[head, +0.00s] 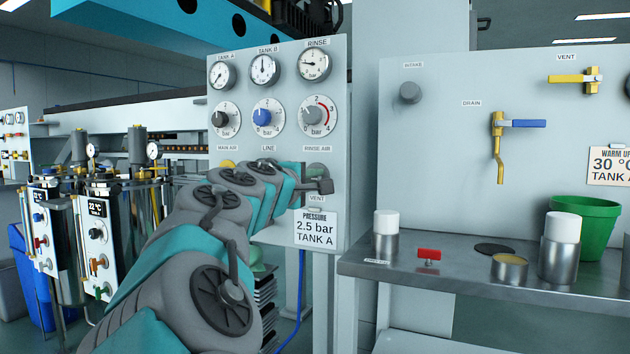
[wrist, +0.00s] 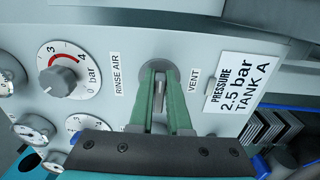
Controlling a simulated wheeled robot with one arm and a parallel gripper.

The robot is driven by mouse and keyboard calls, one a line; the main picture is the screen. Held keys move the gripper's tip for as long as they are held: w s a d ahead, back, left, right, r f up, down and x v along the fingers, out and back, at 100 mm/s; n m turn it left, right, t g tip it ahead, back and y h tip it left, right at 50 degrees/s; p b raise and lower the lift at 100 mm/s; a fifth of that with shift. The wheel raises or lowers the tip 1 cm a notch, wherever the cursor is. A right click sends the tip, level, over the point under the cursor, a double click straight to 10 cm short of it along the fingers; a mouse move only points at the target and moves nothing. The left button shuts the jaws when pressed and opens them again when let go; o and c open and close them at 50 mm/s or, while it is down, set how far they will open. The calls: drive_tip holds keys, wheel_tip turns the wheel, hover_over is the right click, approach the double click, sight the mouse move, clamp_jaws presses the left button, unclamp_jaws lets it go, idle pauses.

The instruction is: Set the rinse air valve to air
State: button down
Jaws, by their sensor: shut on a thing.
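The rinse air valve shows in the wrist view as a round grey disc (wrist: 146,72) with a small grey handle (wrist: 159,94) across it. The label RINSE AIR (wrist: 117,75) is on its left and VENT (wrist: 194,78) on its right there. The handle runs roughly up and down in that view, between the two labels. My gripper (wrist: 160,84) has its green fingers on both sides of the handle, shut on it. In the head view the valve disc (head: 318,169) is partly hidden behind my gripper (head: 318,186), below its RINSE AIR label.
Gauges and regulator knobs, including the rinse regulator (head: 318,116), sit above the valve. A pressure card (head: 315,229) hangs just below. To the right, a steel shelf (head: 470,281) holds cups, a red-handled part (head: 429,254) and a green pot (head: 584,226).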

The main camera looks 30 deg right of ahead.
drive_tip(key=c, duration=0.9)
unclamp_jaws()
drive_tip(key=shift+v, duration=3.9)
